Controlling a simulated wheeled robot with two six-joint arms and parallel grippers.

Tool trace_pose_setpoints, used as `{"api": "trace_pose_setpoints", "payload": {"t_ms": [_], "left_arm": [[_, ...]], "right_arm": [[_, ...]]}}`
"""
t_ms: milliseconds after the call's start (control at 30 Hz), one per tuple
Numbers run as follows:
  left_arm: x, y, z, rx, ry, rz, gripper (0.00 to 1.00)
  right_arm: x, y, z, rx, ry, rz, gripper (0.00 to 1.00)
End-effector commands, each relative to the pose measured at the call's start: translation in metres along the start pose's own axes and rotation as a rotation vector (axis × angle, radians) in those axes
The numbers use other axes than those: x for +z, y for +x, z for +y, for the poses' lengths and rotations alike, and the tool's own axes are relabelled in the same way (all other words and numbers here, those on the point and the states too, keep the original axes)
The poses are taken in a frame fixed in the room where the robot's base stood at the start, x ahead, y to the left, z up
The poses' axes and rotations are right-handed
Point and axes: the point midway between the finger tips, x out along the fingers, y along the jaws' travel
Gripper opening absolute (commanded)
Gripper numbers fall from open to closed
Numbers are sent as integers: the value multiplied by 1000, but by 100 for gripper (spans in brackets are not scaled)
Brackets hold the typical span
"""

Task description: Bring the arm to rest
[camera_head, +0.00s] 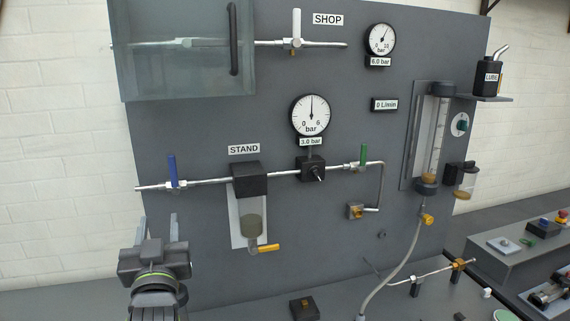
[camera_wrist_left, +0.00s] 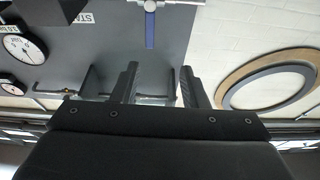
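My left gripper (camera_head: 158,228) rises at the lower left of the head view, in front of the dark grey panel's left edge. Its two fingers stand upright with a clear gap between them. In the left wrist view the gripper (camera_wrist_left: 157,85) also shows its fingers apart, with nothing between them. It is below the blue valve handle (camera_head: 172,168) and touches nothing that I can see. The blue handle also shows in the left wrist view (camera_wrist_left: 150,28). My right gripper is not in view.
The grey panel (camera_head: 330,225) carries pipes, a STAND gauge (camera_head: 310,115), a SHOP gauge (camera_head: 380,39) and a clear cover (camera_head: 180,60) at upper left. A hose (camera_head: 400,265) hangs at right. A bench (camera_head: 520,250) with small parts stands far right. White wall is open at left.

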Motion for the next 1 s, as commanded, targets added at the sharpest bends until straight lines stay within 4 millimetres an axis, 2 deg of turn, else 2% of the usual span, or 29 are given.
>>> {"api": "trace_pose_setpoints", "payload": {"t_ms": [233,367,467,500,567,600,700,833,1000], "left_arm": [[66,-30,-25,-2,32,-206,40],[111,-60,-44,0,55,-363,40],[155,-99,-63,7,83,-532,40],[173,-119,-72,13,96,-611,40],[197,-151,-85,23,115,-730,40],[210,-173,-93,31,127,-807,40],[237,-230,-111,55,155,-993,40],[255,-294,-130,89,184,-1195,40],[262,-366,-148,133,213,-1411,40]], "right_arm": [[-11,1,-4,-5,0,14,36],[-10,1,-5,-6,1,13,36],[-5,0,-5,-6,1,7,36],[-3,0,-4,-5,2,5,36],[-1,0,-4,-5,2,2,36],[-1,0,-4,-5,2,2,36],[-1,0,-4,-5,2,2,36],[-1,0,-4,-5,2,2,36],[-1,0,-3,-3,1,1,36]]}}
